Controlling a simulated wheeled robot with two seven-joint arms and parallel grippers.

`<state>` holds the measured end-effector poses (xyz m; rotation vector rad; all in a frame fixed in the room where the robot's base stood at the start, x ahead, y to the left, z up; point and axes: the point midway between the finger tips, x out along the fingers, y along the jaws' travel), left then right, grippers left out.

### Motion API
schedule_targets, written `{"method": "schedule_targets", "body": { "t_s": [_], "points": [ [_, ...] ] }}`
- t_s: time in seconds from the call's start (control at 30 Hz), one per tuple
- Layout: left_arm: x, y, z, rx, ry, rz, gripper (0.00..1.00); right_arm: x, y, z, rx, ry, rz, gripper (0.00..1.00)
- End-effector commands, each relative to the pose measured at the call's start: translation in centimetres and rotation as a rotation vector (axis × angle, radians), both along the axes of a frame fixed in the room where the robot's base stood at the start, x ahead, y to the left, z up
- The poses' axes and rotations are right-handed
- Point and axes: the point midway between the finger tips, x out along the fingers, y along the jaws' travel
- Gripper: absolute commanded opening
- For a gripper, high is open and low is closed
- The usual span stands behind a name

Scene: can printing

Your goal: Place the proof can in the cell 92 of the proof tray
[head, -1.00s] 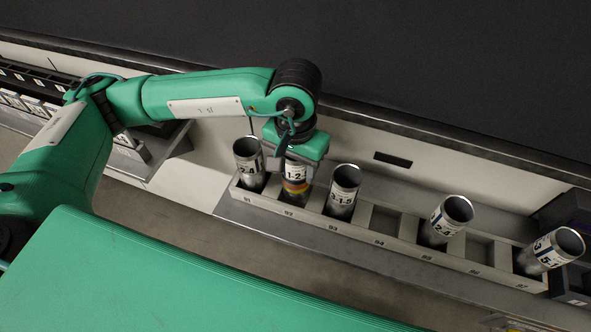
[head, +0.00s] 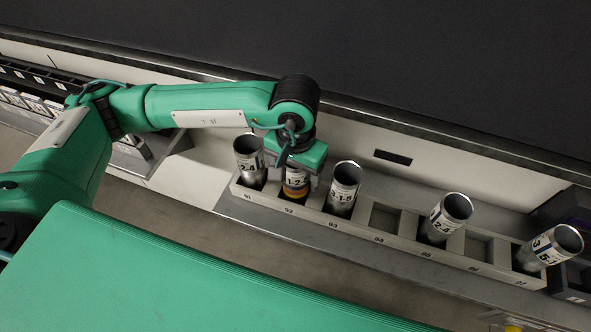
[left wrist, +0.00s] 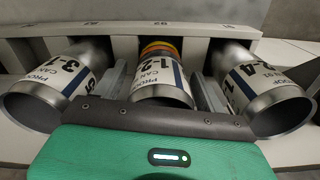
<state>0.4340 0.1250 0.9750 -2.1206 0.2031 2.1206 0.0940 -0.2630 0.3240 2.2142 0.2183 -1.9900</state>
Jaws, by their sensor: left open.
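The proof can (head: 296,184), labelled 1-2 with orange and yellow bands, stands in cell 92 of the proof tray (head: 308,219). It also shows in the left wrist view (left wrist: 160,88), between neighbouring cans. My left gripper (head: 297,178) is over this can, its open fingers on either side of it. In the left wrist view the fingers flank the can (left wrist: 163,88); whether they touch it is hard to tell. The can's base is hidden inside the cell. My right gripper is not in view.
Close neighbours are a can (head: 249,160) in cell 91 and a can (head: 343,188) in cell 93. Other cans stand in cell 95 (head: 446,220) and cell 97 (head: 550,249). Cells 94 and 96 are empty. A pale wall and ledge run behind the tray.

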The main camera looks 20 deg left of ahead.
Motion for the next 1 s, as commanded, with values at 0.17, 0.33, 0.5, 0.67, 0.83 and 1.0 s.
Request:
{"method": "schedule_targets", "body": {
  "t_s": [0.17, 0.33, 0.5, 0.67, 0.83, 1.0],
  "points": [
    [0.0, 0.0, 0.3, 0.0, 0.0, 0.0, 0.73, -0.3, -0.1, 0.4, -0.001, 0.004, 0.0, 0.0],
    [0.1, -0.1, 2.3, -0.002, -0.006, -0.001, 0.73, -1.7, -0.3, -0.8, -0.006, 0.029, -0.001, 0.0],
    [0.2, -0.1, 6.0, -0.003, -0.008, -0.001, 0.73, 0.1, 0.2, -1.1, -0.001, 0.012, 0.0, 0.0],
    [0.1, -0.1, 9.1, -0.001, -0.006, -0.001, 0.73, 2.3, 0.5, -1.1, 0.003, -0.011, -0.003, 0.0],
    [0.0, 0.0, 11.3, 0.0, -0.002, 0.0, 0.73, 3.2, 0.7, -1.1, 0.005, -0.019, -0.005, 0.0],
    [0.0, 0.0, 12.2, 0.0, -0.001, 0.0, 0.73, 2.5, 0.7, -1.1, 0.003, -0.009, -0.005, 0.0]
  ]
}}
